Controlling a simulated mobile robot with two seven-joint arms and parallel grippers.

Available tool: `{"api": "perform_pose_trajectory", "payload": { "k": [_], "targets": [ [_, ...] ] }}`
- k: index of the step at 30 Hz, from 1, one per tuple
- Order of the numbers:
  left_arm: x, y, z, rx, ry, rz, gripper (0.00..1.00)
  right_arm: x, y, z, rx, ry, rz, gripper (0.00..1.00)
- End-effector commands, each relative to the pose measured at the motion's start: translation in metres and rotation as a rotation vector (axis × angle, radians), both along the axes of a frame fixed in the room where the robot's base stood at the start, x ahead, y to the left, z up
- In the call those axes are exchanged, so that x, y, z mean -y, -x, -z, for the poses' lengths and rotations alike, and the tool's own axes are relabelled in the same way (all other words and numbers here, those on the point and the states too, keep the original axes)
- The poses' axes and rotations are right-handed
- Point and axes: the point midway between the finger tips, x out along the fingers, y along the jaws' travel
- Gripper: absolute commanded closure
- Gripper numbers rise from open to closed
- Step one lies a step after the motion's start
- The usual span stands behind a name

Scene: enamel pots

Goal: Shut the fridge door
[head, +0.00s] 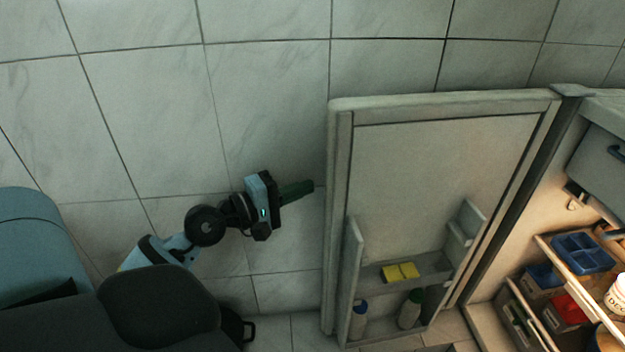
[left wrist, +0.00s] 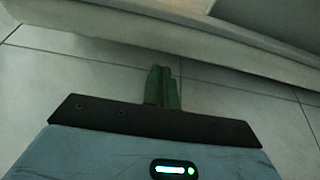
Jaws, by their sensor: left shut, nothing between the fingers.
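The fridge door (head: 440,180) stands wide open in the head view, its inner side with shelves facing me. It is hinged at the right, on the fridge body (head: 590,102). My left gripper (head: 312,187) has green fingers and is shut and empty. In the head view it points right, at the free left edge of the door. In the left wrist view the shut fingers (left wrist: 162,86) point towards the pale door edge (left wrist: 160,38). I cannot tell whether they touch it. My right gripper is not in view.
The door shelves hold a yellow item (head: 400,272) and bottles (head: 409,308). Inside the fridge are a blue tray (head: 582,253), a red item (head: 566,309) and a white jar (head: 617,294). Tiled surface (head: 270,90) lies clear left of and beyond the door.

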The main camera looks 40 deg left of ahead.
Motion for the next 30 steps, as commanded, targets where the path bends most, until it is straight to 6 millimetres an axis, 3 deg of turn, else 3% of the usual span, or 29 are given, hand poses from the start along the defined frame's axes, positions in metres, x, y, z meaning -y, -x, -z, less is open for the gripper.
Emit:
{"api": "perform_pose_trajectory", "payload": {
  "k": [9, 30],
  "targets": [
    [0.009, -0.027, -0.001, 0.001, 0.001, 0.001, 1.00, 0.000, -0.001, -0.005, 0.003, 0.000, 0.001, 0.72],
    [0.012, -0.031, 0.000, 0.000, 0.002, -0.002, 1.00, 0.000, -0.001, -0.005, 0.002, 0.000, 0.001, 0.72]
  ]
}}
